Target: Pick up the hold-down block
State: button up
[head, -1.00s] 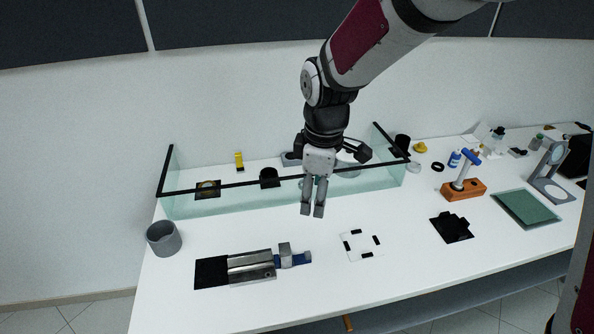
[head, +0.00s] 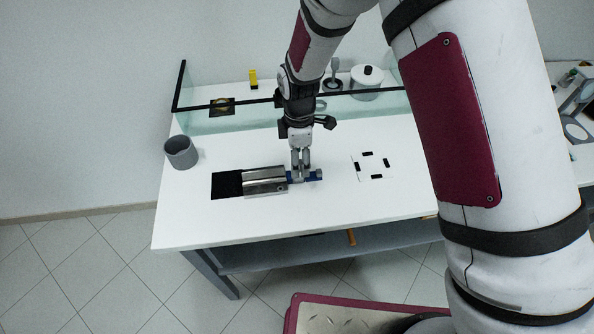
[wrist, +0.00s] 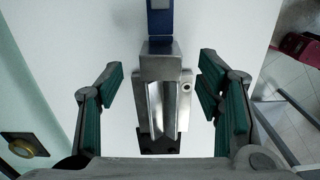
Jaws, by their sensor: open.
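The likely hold-down block, a small grey metal block with a blue part beside it, stands at the right end of a long steel piece with a groove. In the wrist view the block (wrist: 160,67) lies between my open fingers, with the blue part (wrist: 160,18) above it and the grooved steel piece (wrist: 163,105) below. My gripper (head: 300,171) points down at the block in the head view and hides most of it. It is open in the wrist view (wrist: 160,80), with clear gaps to both sides of the block. I cannot tell the fingertip height exactly.
A black pad (head: 227,186) lies left of the steel piece (head: 265,181). A grey cup (head: 181,152) stands further left. A white plate with black marks (head: 372,165) lies to the right. A low glass barrier (head: 235,121) runs behind. The front bench strip is clear.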

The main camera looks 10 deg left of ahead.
jog(key=shift+s+a+f+p, duration=0.1)
jog(key=shift+f+p, duration=0.25)
jog(key=shift+f, duration=1.05)
jog(key=shift+a+f+p, duration=0.1)
jog(key=shift+f+p, duration=0.25)
jog(key=shift+f, duration=1.05)
grip_shut()
